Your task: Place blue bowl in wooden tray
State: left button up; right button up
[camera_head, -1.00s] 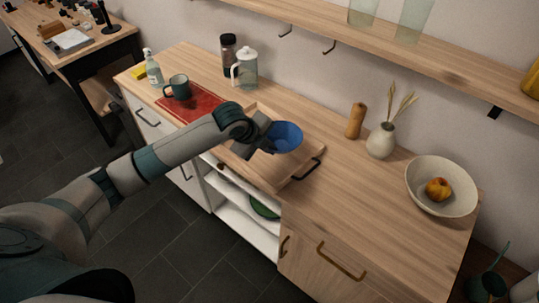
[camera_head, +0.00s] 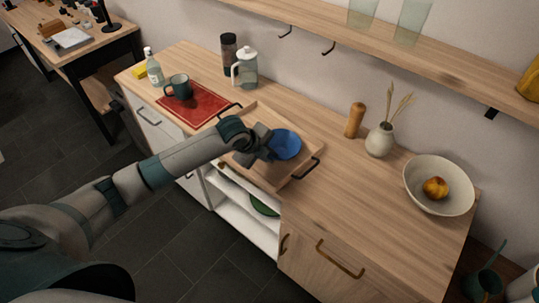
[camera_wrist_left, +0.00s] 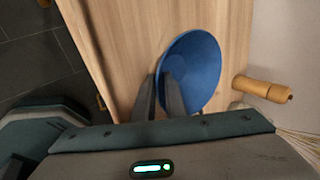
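The blue bowl (camera_head: 287,145) is over the right part of the wooden tray (camera_head: 262,178) on the counter, low and roughly level. Whether its base touches the tray floor is hard to tell. My left gripper (camera_head: 270,148) is at the bowl's left rim. In the left wrist view, the fingers (camera_wrist_left: 160,84) straddle the near rim of the bowl (camera_wrist_left: 200,65), one outside and one inside, close together and seemingly shut on it. Part of the tray is hidden behind my left arm. My right gripper is not in view.
A red board (camera_head: 196,104) with a dark mug (camera_head: 179,87) lies left of the tray. A glass pitcher (camera_head: 246,70) stands behind. A wooden mill (camera_head: 354,120), a vase (camera_head: 380,140) and a white bowl with fruit (camera_head: 452,190) stand to the right. The right front counter is clear.

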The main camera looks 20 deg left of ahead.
pick_arm(q)
jog(key=shift+r, duration=0.1)
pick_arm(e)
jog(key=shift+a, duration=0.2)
